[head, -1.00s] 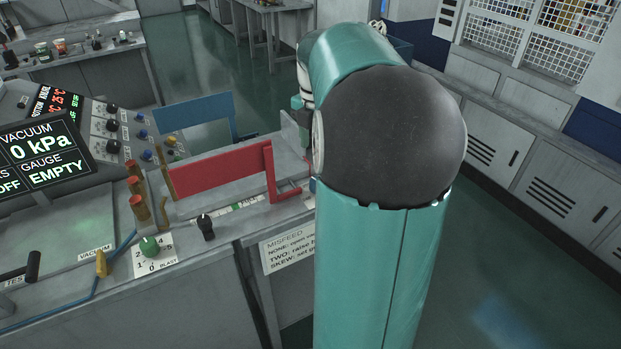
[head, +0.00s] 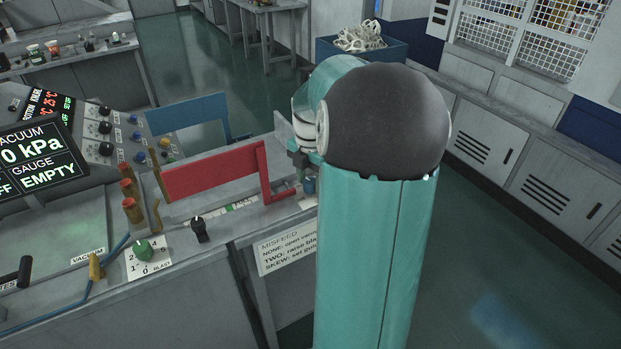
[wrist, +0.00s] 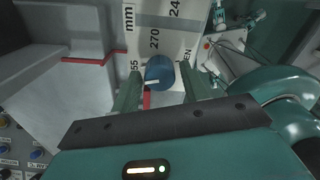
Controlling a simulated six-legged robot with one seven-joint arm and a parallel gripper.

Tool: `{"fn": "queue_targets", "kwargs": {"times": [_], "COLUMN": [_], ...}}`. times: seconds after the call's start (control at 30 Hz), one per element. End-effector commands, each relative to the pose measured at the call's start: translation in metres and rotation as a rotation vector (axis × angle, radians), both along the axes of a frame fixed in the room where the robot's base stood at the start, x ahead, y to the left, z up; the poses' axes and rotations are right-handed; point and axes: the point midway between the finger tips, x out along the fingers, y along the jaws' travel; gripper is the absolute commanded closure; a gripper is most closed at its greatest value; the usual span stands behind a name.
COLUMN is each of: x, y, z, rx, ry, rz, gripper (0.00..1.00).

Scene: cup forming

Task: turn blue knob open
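The blue knob (wrist: 159,72) is a round blue cap with a white pointer mark, set by a printed mm scale in the wrist view. It also shows small beside my arm in the head view (head: 310,185). My gripper (wrist: 160,68) is open, with one finger on each side of the knob. Narrow gaps seem to show between the fingers and the knob; contact cannot be told. In the head view my gripper (head: 298,160) is mostly hidden behind my arm, just above the knob.
A red guide frame (head: 215,173) stands left of the knob, with a blue frame (head: 187,117) behind it. The floor at right is clear.

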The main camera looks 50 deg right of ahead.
Motion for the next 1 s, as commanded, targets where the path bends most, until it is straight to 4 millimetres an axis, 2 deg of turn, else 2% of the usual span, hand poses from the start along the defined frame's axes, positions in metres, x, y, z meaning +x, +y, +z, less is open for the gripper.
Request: {"fn": "queue_targets", "kwargs": {"times": [0.03, 0.17, 0.57, 1.0], "x": [0.0, 0.0, 0.0001, 0.0007], "y": [-0.0001, -0.0001, -0.0001, 0.0005], "z": [0.0001, 0.0003, 0.0005, 0.0008], "rx": [0.0, 0.0, 0.0, -0.001], "ry": [0.0, 0.0, 0.0, -0.001], "rz": [0.0, 0.0, -0.054, -0.372], "gripper": [0.66, 0.91, 0.91, 0.91]}}
